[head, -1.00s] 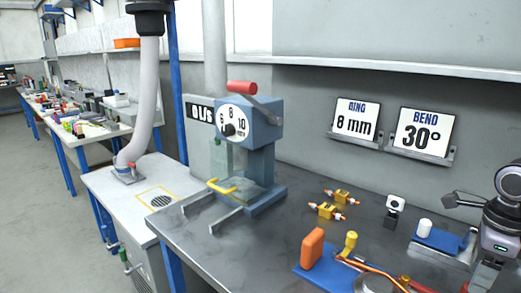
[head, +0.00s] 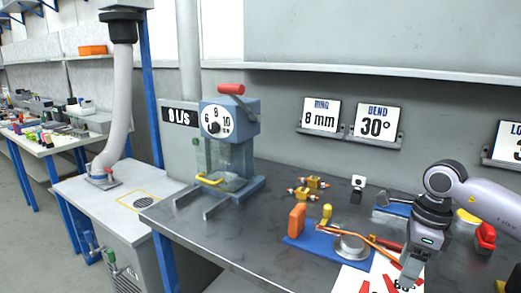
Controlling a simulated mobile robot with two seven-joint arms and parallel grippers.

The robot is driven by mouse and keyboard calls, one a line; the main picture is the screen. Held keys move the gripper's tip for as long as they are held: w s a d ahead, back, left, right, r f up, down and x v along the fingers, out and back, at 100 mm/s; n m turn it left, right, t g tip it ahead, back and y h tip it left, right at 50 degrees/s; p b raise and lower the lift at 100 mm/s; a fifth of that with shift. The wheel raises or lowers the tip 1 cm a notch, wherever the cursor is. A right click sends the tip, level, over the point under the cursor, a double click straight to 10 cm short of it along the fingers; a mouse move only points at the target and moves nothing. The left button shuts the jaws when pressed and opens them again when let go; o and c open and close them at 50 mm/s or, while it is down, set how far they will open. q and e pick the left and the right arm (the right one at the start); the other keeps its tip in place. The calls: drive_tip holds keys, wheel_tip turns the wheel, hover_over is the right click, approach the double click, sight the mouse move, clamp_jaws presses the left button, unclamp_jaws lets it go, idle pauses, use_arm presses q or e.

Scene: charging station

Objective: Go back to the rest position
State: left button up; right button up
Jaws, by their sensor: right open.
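My right gripper (head: 411,272) hangs at the end of my grey arm, which comes in from the right edge of the head view. It points down over the front right of the dark bench (head: 240,232), above a white sheet with red marks (head: 372,281). Its jaws are open, and no object shows between them. The lower end of an orange-brown rod (head: 365,242) lies close to it in the picture; I cannot tell whether they touch. My left gripper is not in view.
A blue-grey press (head: 232,145) with a dial and red handle stands on the bench's left. A red item (head: 485,236) stands right. The bench's front left is clear.

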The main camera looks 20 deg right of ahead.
drive_tip(key=a+f+y, duration=0.1)
drive_tip(key=a, duration=0.2)
drive_tip(key=a+f+y, duration=0.1)
drive_tip(key=a, duration=0.2)
drive_tip(key=a+f+y, duration=0.1)
drive_tip(key=a+y, duration=0.1)
drive_tip(key=a, duration=0.1)
drive_tip(key=shift+w+a+f+p, duration=0.2)
drive_tip(key=shift+w+a+p, duration=0.1)
drive_tip(key=shift+a, duration=0.05)
drive_tip(key=a+r+m+t+y+p, duration=0.35)
drive_tip(key=a+m+t+y, duration=0.55)
drive_tip(key=a+m+y, duration=0.75)
drive_tip(key=s+d+f+m+t+h, duration=0.1)
drive_tip(key=d+f+m+t+h, duration=0.2)
drive_tip(key=m+h, duration=0.55)
drive_tip(key=s+d+f+m+t+h, duration=0.1)
drive_tip(key=f+m+t+h, duration=0.3)
drive_tip(key=f+m+h, duration=0.4)
drive_tip(key=s+d+f+m+g+h+p, duration=0.1)
drive_tip(key=s+d+f+m+g+h, duration=0.1)
drive_tip(key=s+f+m+g, duration=0.3)
drive_tip(key=s+f+m+h, duration=0.1)
drive_tip(key=s+f+m, duration=0.3)
drive_tip(key=s, duration=0.2)
drive_tip(key=shift+d+f+m+g+p, duration=0.3)
drive_tip(key=shift+f+m+g, duration=0.05)
drive_tip(key=shift+m+g, duration=0.05)
